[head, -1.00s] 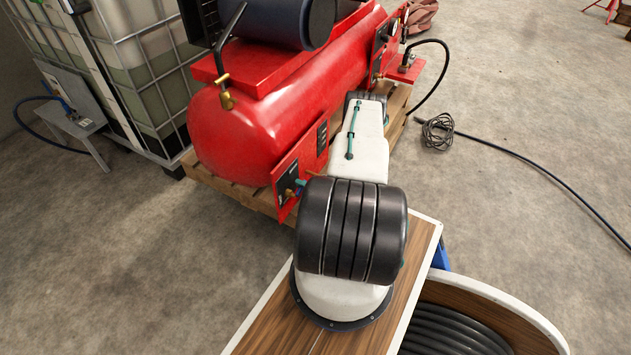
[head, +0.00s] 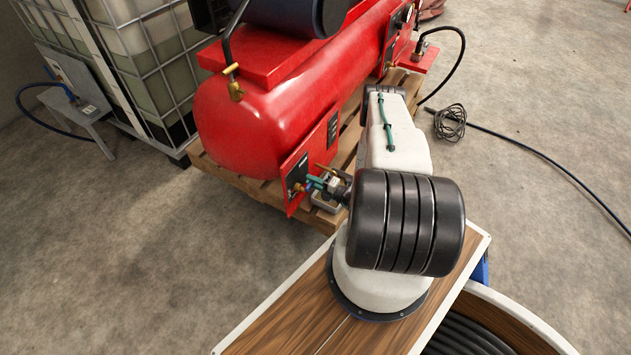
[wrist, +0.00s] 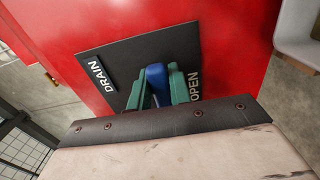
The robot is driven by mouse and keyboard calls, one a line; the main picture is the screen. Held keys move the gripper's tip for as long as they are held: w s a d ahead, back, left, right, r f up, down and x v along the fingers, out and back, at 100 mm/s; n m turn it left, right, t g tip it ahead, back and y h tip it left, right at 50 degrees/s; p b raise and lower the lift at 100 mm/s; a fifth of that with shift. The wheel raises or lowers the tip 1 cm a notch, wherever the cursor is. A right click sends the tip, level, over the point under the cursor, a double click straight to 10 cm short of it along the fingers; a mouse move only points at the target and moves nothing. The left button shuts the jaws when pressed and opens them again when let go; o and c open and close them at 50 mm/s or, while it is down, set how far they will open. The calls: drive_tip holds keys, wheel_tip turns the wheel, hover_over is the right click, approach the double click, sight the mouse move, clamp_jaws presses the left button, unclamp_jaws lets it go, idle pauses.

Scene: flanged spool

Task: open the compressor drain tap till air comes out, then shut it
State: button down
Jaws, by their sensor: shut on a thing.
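The red compressor (head: 262,115) has a dark drain panel (head: 297,172) low on its near end. In the wrist view, the panel (wrist: 112,62) reads DRAIN on one side and OPEN on the other. The blue tap handle (wrist: 155,78) stands between the two green fingers of my gripper (wrist: 158,88), which is shut on it. In the head view my gripper (head: 316,184) is at the panel, beside a brass fitting (head: 298,187). The tap's outlet is hidden, and I cannot tell how far the tap is turned or whether air comes out.
The compressor stands on a wooden pallet (head: 262,198). A small pale tray (head: 326,203) sits below the tap area. A caged liquid tank (head: 150,75) and a small grey stand (head: 82,108) are at left. A coiled cable (head: 450,122) lies right; the floor at left front is clear.

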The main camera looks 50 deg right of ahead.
drive_tip(key=c, duration=1.3)
unclamp_jaws()
drive_tip(key=shift+s, duration=0.1)
drive_tip(key=v, duration=0.7)
drive_tip(key=shift+s+d, duration=0.1)
drive_tip(key=shift+s, duration=0.2)
